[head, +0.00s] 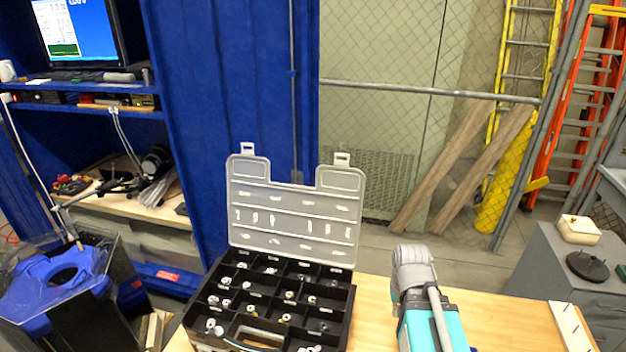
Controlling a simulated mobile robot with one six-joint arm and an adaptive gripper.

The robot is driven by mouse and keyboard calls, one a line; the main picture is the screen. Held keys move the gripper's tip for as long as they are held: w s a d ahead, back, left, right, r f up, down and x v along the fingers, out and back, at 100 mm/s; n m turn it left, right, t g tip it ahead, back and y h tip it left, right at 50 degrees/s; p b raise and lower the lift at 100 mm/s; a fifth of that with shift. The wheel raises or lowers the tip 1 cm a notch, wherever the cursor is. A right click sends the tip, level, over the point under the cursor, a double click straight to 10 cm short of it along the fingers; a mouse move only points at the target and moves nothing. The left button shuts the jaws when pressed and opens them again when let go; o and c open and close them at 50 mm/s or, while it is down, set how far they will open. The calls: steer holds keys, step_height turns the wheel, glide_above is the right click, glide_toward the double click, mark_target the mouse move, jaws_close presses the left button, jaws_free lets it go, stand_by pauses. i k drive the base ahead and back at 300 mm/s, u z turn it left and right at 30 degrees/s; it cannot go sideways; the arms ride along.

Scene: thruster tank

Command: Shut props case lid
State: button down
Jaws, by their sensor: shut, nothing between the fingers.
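The props case (190,318) is a black box divided into many small compartments, standing on the wooden table. Small metallic and white parts lie in many of its compartments. Its clear plastic lid (295,213) is open and stands roughly upright along the far edge of the case. The lid has two latch tabs at its top corners and a notch between them. A dark handle shows at the front of the case, cut off by the bottom of the picture. My gripper cannot be made out in the head view, and nothing is seen touching the lid.
The table (500,315) has bare wood right of the case. A teal and grey shape rises there; I cannot tell whether it is my arm. A blue partition (235,90) and chain-link fence (400,120) stand behind. A grey cabinet (545,255) is at right.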

mark_target(322, 224)
steer(key=z, duration=0.25)
steer(key=k, duration=0.9)
steer(key=u, duration=0.7)
steer(key=i, duration=1)
